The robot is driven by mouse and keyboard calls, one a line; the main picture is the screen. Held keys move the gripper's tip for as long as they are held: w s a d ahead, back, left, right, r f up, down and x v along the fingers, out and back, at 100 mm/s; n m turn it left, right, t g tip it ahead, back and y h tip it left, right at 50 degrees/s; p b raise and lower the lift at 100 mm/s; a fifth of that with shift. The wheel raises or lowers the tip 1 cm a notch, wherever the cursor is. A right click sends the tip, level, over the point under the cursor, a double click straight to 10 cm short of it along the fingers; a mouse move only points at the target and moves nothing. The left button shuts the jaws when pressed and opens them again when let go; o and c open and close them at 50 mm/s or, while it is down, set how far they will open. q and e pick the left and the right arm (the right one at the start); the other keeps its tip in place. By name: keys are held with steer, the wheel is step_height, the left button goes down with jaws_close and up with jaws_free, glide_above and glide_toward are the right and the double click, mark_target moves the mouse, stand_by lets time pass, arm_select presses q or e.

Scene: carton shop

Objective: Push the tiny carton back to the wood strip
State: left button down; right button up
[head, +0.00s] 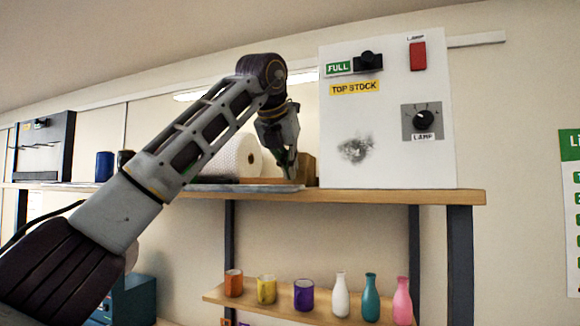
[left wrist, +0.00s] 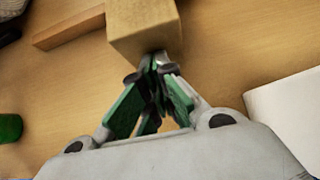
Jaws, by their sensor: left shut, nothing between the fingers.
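The tiny carton (left wrist: 145,28) is a small brown box at the top of the left wrist view, standing on the wooden shelf board. In the head view the carton (head: 307,168) shows partly behind my left gripper (head: 290,172). That gripper is shut and empty. In the left wrist view its closed green-padded fingertips (left wrist: 157,62) are at the near face of the carton; I cannot tell whether they touch it. The wood strip (left wrist: 68,27) lies on the board at the upper left, its right end close to the carton. My right gripper is not in view.
A white panel (head: 388,120) with a knob and red switch stands right of the carton. A white roll (head: 238,157) is to the left. A green object (left wrist: 9,128) is at the left edge. Bare shelf board (left wrist: 225,50) lies right of the carton. Bottles and cups stand on a lower shelf (head: 320,309).

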arm_select(q)
steer(key=shift+w+f, duration=0.1)
steer(key=shift+f, duration=0.05)
steer(key=shift+s+a+r, duration=0.15)
steer(key=shift+s+r, duration=0.25)
steer(key=shift+r, duration=0.35)
steer(key=v, duration=1)
steer(key=shift+s, duration=0.45)
steer(key=shift+a, duration=0.1)
